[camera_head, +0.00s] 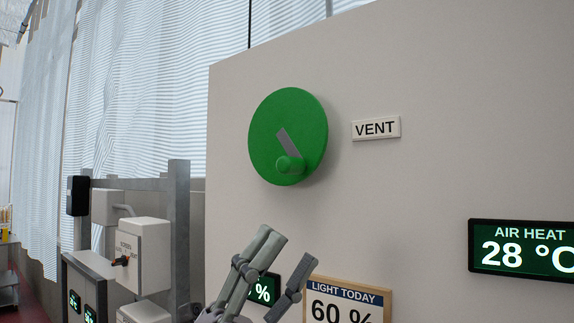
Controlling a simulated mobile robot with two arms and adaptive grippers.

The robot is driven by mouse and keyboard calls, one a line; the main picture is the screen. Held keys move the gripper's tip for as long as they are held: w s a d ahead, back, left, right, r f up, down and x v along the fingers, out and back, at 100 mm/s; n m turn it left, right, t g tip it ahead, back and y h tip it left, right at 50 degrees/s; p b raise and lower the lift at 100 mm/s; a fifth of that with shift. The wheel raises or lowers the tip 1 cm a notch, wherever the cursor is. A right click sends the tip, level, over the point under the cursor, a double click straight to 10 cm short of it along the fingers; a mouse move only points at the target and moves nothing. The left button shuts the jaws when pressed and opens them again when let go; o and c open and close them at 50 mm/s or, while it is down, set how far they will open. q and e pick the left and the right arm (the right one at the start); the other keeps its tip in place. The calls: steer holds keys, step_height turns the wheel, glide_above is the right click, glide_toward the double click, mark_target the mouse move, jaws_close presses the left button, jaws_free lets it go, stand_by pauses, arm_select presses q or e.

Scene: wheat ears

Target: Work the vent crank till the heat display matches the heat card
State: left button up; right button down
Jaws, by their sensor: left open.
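The vent crank, a green disc (300,122) with a grey bar and a green knob (290,165), is on the beige panel. The heat display (522,249) at the right edge reads AIR HEAT 28 °C and is partly cut off. No heat card shows in this view. My left gripper (286,262) is open and empty, below the crank and apart from it, in front of a small display. My right gripper is not in view.
A light card (346,303) reading LIGHT TODAY 60 % is low on the panel. A dark display (263,289) beside it is mostly hidden by my gripper. A white box with a switch (142,256) stands on the left. The panel around the crank is clear.

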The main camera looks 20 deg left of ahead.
arm_select(q)
steer(key=s+d+r+m+g+h, duration=0.1)
steer(key=s+d+r+m+g, duration=0.35)
steer(key=m+g, duration=0.85)
steer(key=n+t+y, duration=0.4)
steer(key=t+y, duration=0.9)
steer(key=y, duration=0.6)
glide_toward(281, 165)
steer(key=p+x, duration=0.7)
steer(key=x, duration=0.4)
steer(key=shift+w+d, duration=0.15)
steer(key=shift+w, duration=0.1)
jaws_close()
